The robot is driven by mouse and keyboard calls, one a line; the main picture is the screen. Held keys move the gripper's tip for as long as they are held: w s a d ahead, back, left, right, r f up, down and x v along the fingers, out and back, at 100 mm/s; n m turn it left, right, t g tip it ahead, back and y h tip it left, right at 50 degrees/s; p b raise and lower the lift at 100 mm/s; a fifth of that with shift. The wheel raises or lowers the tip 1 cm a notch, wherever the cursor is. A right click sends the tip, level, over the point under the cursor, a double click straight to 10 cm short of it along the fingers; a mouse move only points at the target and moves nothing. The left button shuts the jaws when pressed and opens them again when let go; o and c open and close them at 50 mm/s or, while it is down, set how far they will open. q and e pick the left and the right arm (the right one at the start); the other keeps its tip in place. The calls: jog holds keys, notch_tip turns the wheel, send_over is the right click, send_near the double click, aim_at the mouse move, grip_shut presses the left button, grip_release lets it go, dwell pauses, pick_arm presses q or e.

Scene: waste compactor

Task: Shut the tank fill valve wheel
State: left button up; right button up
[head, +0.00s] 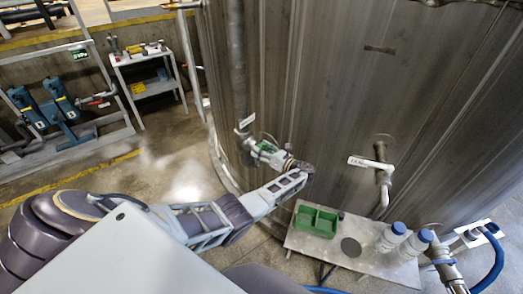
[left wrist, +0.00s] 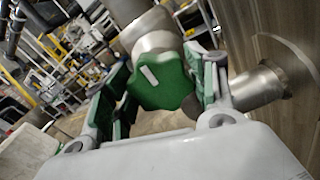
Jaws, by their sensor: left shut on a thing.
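The tank fill valve wheel is a green lobed handwheel (left wrist: 165,82) on a metal valve body, in the middle of the left wrist view. A white mark shows on its face. My left gripper (left wrist: 158,65) has a green-padded finger on each side of the wheel and is shut on it. In the head view the left gripper (head: 268,152) reaches in to the valve by the tank wall, and the wheel is mostly hidden there. My right gripper does not show.
The large steel tank (head: 310,80) fills the right side. A tap pipe (head: 382,178) sticks out of it. Below, a metal shelf (head: 305,249) holds a green tray (head: 316,220) and white bottles with blue caps (head: 392,236). A tool trolley (head: 150,88) stands far left.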

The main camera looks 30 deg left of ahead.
pick_arm(q)
jog(key=o, duration=1)
jog(key=shift+d, duration=0.1)
jog(key=shift+d, duration=0.1)
jog(key=s+d, duration=0.1)
jog(key=d, duration=1)
jog(key=shift+s+d, duration=0.3)
jog(key=shift+d, duration=0.05)
